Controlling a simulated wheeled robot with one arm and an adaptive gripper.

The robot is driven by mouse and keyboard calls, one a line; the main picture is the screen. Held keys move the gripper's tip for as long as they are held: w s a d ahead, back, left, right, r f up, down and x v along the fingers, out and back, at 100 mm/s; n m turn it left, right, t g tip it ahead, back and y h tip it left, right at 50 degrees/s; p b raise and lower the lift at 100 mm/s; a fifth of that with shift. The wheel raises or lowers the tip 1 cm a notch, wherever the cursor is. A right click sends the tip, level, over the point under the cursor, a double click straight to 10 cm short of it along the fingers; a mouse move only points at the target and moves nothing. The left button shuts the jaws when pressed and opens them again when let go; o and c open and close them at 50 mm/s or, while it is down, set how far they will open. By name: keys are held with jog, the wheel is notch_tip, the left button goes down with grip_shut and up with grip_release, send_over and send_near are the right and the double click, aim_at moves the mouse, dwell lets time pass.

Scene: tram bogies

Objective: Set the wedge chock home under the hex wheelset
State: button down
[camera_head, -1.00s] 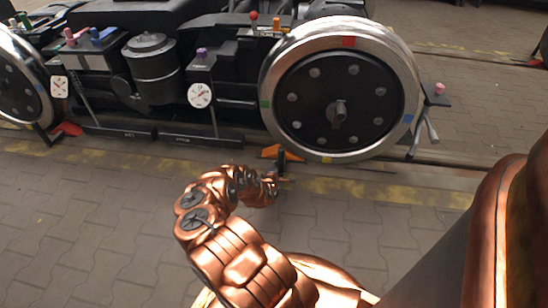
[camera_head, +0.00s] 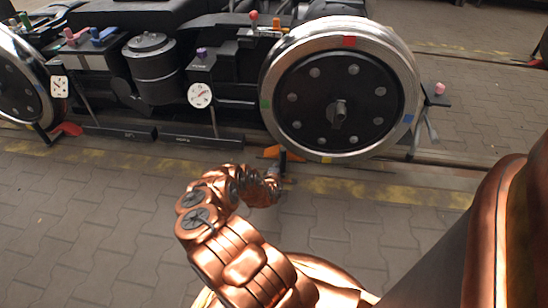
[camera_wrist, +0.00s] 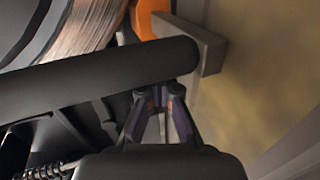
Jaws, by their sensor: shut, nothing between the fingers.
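The hex wheelset's near wheel (camera_head: 283,75) has a bright rim, a dark disc and a hex hub (camera_head: 338,112). The orange wedge chock (camera_head: 272,152) lies low at the wheel's left side; whether it touches the tread I cannot tell. A dark upright piece stands in front of it. In the wrist view a bit of orange chock (camera_wrist: 146,14) shows beside the wheel rim (camera_wrist: 90,25). A thick dark bar (camera_wrist: 90,88) crosses in front of my gripper (camera_wrist: 166,90). My gripper is shut and empty, close to that bar; in the head view it is partly hidden by my wrist.
A red chock (camera_head: 68,129) lies by the left wheel (camera_head: 20,80). A grey bracket (camera_wrist: 207,45) is near the bar's end. The paved floor (camera_head: 90,220) in front is clear.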

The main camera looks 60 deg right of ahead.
jog(key=shift+s+d, duration=0.15)
jog(key=shift+s, duration=0.3)
dwell(0.3)
jog(key=shift+w+a+b, duration=0.15)
jog(key=shift+w+a, duration=0.2)
jog(key=shift+w, duration=0.5)
jog(key=shift+w+a+b, duration=0.1)
jog(key=shift+w+a, duration=0.2)
jog(key=shift+w, duration=0.6)
jog(key=shift+w+a+b, duration=0.15)
jog(key=shift+w+a, duration=0.2)
jog(key=shift+w, duration=0.5)
jog(key=shift+r, duration=0.1)
jog(key=shift+a+r+p, duration=0.2)
jog(key=shift+p, duration=0.15)
jog(key=p+v, duration=0.2)
jog(key=r+p+v, duration=0.1)
jog(key=p+v, duration=0.1)
jog(key=shift+s+a, duration=0.1)
jog(key=shift+a, duration=0.05)
jog(key=shift+p+v, duration=1.15)
jog(key=shift+v, duration=0.25)
jog(key=shift+r, duration=0.1)
